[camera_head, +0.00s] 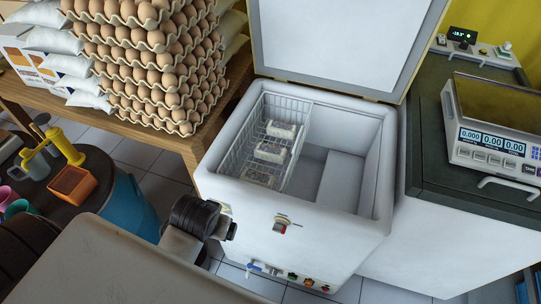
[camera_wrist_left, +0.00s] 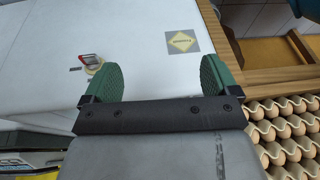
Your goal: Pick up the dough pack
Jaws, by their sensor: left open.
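Several pale dough packs lie in a row in a white wire basket (camera_head: 240,148) at the left side of the open chest freezer (camera_head: 294,240), in the head view. The far pack (camera_head: 283,129), the middle pack (camera_head: 270,151) and the near pack (camera_head: 258,175) show brownish print. My left gripper (camera_wrist_left: 160,70) shows in the left wrist view, its green-padded fingers spread wide with nothing between them. It faces a pale surface, and no dough pack shows there. My right gripper is not in view.
The freezer lid (camera_head: 345,40) stands raised behind. Stacked egg trays (camera_head: 150,60) sit on a wooden table (camera_head: 190,145) at left. A scale (camera_head: 495,130) stands on a dark-topped cabinet at right. A yellow diamond label (camera_wrist_left: 183,40) shows in the wrist view.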

